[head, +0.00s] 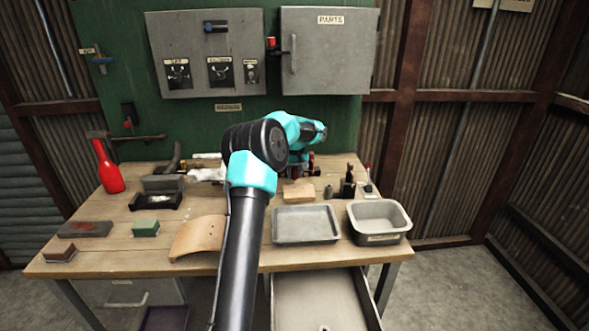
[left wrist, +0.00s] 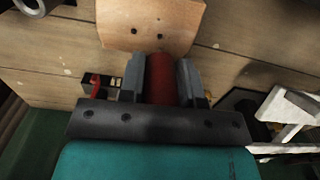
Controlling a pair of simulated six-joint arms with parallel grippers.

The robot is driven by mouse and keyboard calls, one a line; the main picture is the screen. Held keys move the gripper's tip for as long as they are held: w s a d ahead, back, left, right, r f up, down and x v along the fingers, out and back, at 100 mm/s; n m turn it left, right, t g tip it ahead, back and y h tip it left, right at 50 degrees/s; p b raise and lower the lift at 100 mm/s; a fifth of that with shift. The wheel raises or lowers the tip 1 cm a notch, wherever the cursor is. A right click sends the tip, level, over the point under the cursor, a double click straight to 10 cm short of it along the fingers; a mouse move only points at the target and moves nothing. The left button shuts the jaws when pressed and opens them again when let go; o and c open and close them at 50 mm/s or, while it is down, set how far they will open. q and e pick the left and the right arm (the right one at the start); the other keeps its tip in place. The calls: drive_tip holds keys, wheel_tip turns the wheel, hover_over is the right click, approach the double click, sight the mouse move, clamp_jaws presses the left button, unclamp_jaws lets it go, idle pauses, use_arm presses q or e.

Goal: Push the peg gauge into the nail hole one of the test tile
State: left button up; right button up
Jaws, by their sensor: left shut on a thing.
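The test tile (left wrist: 150,24) is a tan piece with two dark nail holes, at the top of the left wrist view. In the head view it appears as a small tan block (head: 298,195) on the bench, right of my forearm. My left gripper (left wrist: 160,76) is shut on the red handle (left wrist: 160,80) of the peg gauge. The gripper (head: 302,166) also shows in the head view, just behind the tile. The peg's tip is hidden, so I cannot tell whether it touches the tile. My right gripper is not in view.
A grey tray (head: 305,238) and a deeper metal bin (head: 379,237) stand at the front right. A curved tan tile (head: 200,240) lies left of my forearm. A small grey cylinder (head: 328,191) and black clamp-like items (head: 348,182) stand right of the test tile.

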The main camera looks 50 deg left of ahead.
use_arm(q)
drive_tip(key=shift+f, duration=0.6)
drive_tip(key=shift+f, duration=1.65)
idle(2.4)
drive_tip(key=o, duration=0.6)
drive_tip(key=shift+o, duration=0.6)
drive_tip(key=o, duration=0.5)
drive_tip(key=shift+r, duration=0.1)
wheel_tip(320, 180, up, 17)
drive_tip(key=shift+r, duration=0.15)
idle(0.6)
